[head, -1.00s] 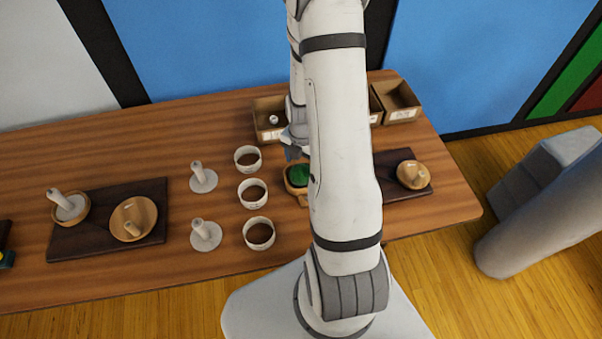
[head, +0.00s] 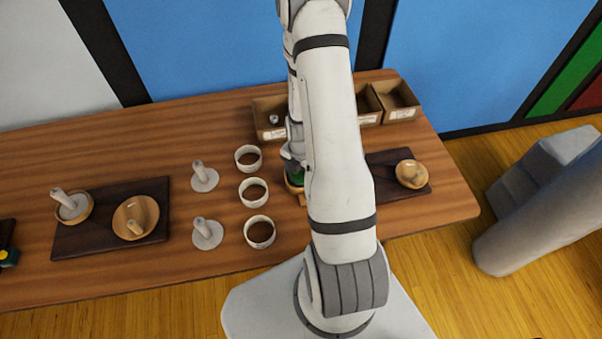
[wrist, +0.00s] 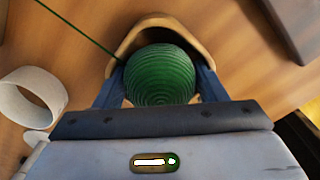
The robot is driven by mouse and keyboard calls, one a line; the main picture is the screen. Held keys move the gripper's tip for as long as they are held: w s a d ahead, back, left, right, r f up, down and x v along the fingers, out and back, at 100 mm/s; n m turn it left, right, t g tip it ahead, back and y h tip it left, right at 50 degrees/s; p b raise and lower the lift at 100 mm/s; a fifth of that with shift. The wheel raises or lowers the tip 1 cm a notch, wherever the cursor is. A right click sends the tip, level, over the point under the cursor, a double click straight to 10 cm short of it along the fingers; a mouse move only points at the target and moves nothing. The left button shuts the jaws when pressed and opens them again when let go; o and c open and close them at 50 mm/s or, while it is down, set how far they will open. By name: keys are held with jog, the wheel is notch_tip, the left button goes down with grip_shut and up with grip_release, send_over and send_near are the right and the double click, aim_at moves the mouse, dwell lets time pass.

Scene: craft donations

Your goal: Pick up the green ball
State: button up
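The green ball (wrist: 160,75), a wound yarn ball with a loose strand trailing to the upper left, sits in a small wooden bowl (wrist: 154,21) in the wrist view. My gripper (wrist: 162,80) is lowered over it, with one blue finger on each side of the ball. The fingers look open around the ball; contact is not clear. In the head view a sliver of the green ball (head: 297,179) shows below my gripper, and my arm hides much of the bowl.
Several white rings stand left of the bowl, the nearest being a white ring (head: 253,192). Cardboard bins (head: 397,101) line the back. A dark board (head: 384,160) with a wooden dish (head: 411,174) lies to the right.

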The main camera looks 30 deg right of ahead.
jog(key=c, duration=0.3)
jog(key=shift+r, duration=0.15)
jog(key=shift+r+b, duration=0.65)
jog(key=shift+r, duration=4.25)
